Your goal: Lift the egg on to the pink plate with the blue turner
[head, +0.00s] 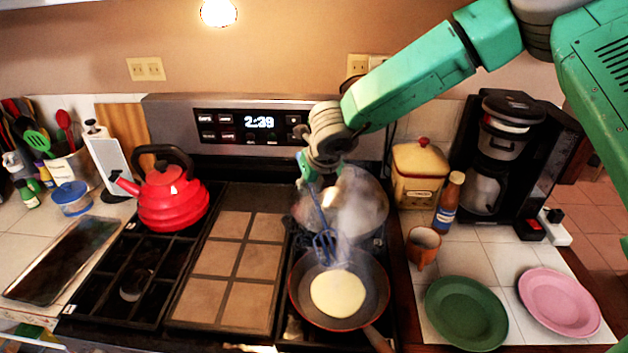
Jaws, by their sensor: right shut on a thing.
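The egg (338,293) is a pale yellow round lying flat in the dark frying pan (374,309) on the stove's front right burner. The blue turner (325,243) hangs head down over the pan, its slotted head at the far edge of the egg; I cannot tell whether it touches. My right gripper (311,178) is shut on the turner's handle above the back burner. The pink plate (559,302) lies empty on the tiled counter at the far right. My left gripper is out of view.
A steaming metal pot (362,203) stands behind the pan. A red kettle (172,196) sits on the left burners.

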